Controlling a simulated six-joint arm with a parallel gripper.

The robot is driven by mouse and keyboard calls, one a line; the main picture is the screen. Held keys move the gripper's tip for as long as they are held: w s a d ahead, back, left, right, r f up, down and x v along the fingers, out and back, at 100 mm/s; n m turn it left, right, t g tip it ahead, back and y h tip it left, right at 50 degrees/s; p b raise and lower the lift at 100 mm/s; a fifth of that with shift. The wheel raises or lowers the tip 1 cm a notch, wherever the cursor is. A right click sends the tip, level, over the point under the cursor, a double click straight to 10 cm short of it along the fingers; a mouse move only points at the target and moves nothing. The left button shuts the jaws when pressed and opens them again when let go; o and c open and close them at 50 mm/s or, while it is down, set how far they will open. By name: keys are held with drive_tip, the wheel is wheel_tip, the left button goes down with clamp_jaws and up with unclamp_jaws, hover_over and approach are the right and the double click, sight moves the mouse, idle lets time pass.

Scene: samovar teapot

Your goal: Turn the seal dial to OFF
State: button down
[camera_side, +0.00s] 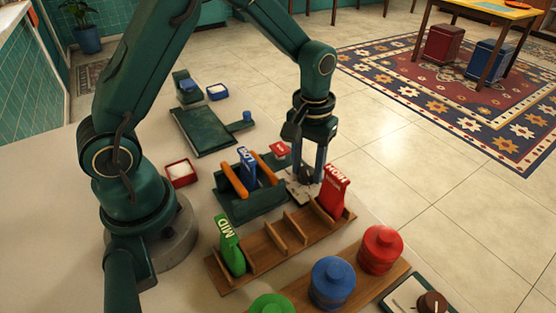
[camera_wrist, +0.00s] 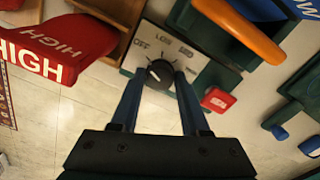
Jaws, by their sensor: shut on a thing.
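The seal dial is a dark round knob (camera_wrist: 159,73) on a pale label plate (camera_wrist: 160,40). In the side view its plate (camera_side: 298,194) lies on the counter between the dark green cradle and the wooden rack. My gripper (camera_wrist: 160,78) points down at the dial, with one finger on each side of the knob, and is shut on it. In the side view my gripper (camera_side: 305,176) largely covers the knob.
A red HIGH tag (camera_side: 334,190) stands close right of my gripper in the wooden rack (camera_side: 265,254), with a green MID tag (camera_side: 230,245). The green cradle (camera_side: 240,207) with orange bars holds a blue LOW tag (camera_side: 247,166). A red button block (camera_side: 280,149) is just behind.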

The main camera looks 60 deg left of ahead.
sight(307, 170)
drive_tip(key=shift+c, duration=2)
unclamp_jaws()
drive_tip(key=shift+r, duration=2.6)
